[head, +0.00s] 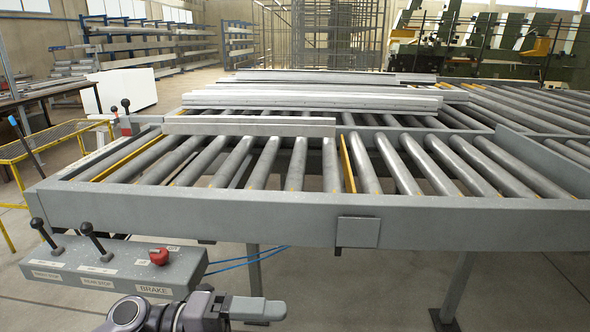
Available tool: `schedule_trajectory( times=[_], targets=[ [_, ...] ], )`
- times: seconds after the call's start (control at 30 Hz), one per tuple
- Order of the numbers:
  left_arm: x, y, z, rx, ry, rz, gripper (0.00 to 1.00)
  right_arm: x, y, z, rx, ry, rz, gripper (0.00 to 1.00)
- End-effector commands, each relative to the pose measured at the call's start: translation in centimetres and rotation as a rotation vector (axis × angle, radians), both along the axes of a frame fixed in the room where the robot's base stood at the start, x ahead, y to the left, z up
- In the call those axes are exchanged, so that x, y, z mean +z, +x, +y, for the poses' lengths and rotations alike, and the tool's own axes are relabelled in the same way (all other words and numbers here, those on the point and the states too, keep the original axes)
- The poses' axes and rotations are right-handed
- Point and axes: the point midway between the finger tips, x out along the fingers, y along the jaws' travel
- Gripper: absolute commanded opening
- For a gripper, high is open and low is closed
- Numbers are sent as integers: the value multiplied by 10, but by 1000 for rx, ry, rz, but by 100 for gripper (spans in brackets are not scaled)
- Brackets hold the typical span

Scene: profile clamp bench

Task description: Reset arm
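My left gripper (262,310) is at the bottom of the head view, left of centre, with its fingers pointing right. It is just in front of the grey control box (110,268) and below the front rail of the roller bench (290,215). I see it side-on, so the gap between its fingers does not show. No object shows in it. The control box has two black-knobbed levers (92,240), a red knob (159,257) and a label reading BRAKE. My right gripper is not in view.
Grey profiles (250,126) lie across the rollers, with more stacked behind (310,101). Two more levers (126,107) stand at the bench's back left. A yellow frame (60,150) stands at left. Blue cables (245,260) hang under the bench. The floor at lower right is clear around a bench leg.

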Motion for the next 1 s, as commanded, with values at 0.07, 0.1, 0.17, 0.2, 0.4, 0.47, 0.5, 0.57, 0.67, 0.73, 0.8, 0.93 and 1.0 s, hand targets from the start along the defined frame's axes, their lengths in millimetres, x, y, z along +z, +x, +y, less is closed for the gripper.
schedule_trajectory(
  times=[0.07,0.1,0.17,0.2,0.4,0.47,0.5,0.57,0.67,0.73,0.8,0.93,1.0],
  targets=[
    [3,2,-2,106,-155,104,72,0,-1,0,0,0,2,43],
    [4,6,0,166,-223,154,72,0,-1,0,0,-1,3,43],
    [3,12,6,260,-319,239,72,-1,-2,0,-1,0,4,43],
    [-1,16,12,327,-375,297,72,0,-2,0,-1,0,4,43],
    [-48,32,57,694,-586,633,72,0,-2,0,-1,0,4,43],
    [-71,31,73,809,-623,743,72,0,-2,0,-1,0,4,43],
    [-89,28,84,887,-640,821,72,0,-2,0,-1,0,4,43],
    [-118,19,100,1002,-658,941,72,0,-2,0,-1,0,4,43],
    [-168,-6,125,1187,-662,1145,72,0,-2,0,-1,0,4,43],
    [-200,-29,138,1298,-649,1279,72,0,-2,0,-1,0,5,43],
    [-228,-53,148,1390,-626,1398,72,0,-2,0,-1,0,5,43],
    [-260,-90,158,1499,-585,1558,72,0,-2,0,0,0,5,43],
    [-269,-102,161,1529,-571,1607,62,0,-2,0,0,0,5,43]
  ],
)
